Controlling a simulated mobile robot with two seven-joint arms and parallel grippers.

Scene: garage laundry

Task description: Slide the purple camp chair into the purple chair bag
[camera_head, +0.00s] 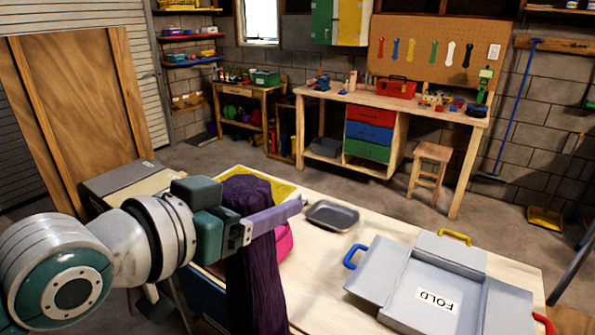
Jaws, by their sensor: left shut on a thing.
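A long dark purple cloth thing (254,285) hangs upright with vertical folds and a rounded top, in front of the near table. I cannot tell whether it is the camp chair, the chair bag, or one around the other; no second purple piece shows clearly. My left gripper (285,215) comes in from the left and crosses in front of its upper part, shut on it. A grey-lavender bar at the gripper stretches across the cloth to the right. The contact is partly hidden by the gripper body. My right gripper is not in view.
The near table (320,270) holds a grey folding board (400,280) marked FOLD, a dark tray (332,215), a yellow basket (283,190) and a pink thing (284,241) partly hidden behind the purple cloth. A workbench (420,105) and a stool (429,168) stand behind.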

